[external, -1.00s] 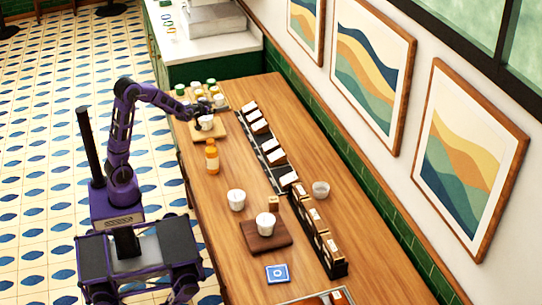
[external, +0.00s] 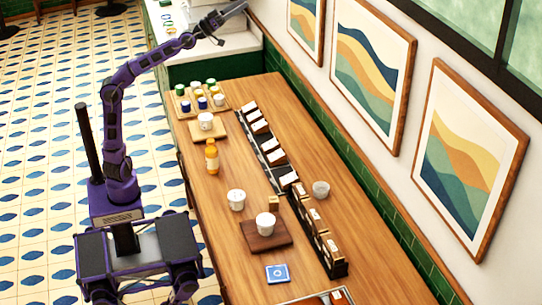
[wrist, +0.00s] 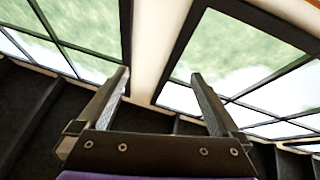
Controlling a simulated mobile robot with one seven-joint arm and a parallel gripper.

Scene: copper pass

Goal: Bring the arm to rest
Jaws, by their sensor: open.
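My gripper (external: 238,8) is raised high at the end of my outstretched purple arm, in front of the white counter at the back in the external view. In the wrist view, the gripper (wrist: 162,82) shows its two fingers spread wide apart with nothing between them. Behind the fingers are dark-framed windows (wrist: 235,55) and a dark lower area. The gripper touches nothing that I can see.
Below the arm, the wooden counter (external: 215,220) holds a light board (external: 201,128) with a white cup (external: 206,121), an orange bottle (external: 212,157), a dark board (external: 285,238) with a cup, and a tray of several small jars (external: 180,105). Framed pictures (external: 370,75) hang on the wall at right.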

